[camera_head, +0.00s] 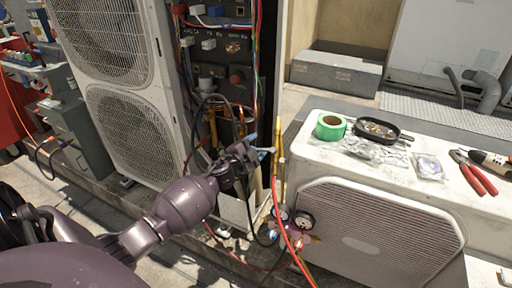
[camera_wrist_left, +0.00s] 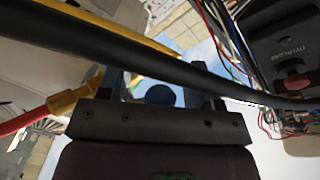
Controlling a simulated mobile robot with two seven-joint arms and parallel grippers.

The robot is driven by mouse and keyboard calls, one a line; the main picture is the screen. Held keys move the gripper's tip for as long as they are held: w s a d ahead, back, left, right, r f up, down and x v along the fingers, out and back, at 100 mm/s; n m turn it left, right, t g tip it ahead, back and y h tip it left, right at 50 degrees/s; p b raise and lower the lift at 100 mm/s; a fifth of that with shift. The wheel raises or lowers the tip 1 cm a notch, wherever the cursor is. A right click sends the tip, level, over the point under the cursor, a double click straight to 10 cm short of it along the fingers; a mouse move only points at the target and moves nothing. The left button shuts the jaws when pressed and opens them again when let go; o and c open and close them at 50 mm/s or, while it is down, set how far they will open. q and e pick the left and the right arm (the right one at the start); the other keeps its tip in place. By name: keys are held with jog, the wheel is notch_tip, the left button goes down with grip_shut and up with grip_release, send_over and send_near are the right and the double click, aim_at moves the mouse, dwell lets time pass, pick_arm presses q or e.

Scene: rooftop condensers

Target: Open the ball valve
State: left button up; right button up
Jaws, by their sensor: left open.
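My left gripper (camera_head: 254,156) is in front of the open electrical bay of the tall condenser, beside the hoses. Its jaws are open; it also shows in the left wrist view (camera_wrist_left: 158,92). A small blue part (camera_head: 266,149), possibly the ball valve's handle, is at the fingertips in the head view. A dark blue rounded shape (camera_wrist_left: 160,95) lies between the fingers in the left wrist view. I cannot tell whether the fingers touch it. The valve body is not clearly visible, as the gripper and hoses cover that area. My right gripper is not in view.
The tall condenser (camera_head: 122,90) stands left of the bay. Red and yellow hoses (camera_head: 282,205) hang right of the gripper, near gauges (camera_head: 305,221). A black hose (camera_wrist_left: 180,68) crosses close to the wrist camera. The low white unit (camera_head: 440,215) carries green tape (camera_head: 331,126) and pliers (camera_head: 474,175).

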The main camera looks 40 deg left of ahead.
pick_arm(q)
jog(key=shift+c, duration=0.2)
jog(key=shift+c, duration=1.4)
grip_shut()
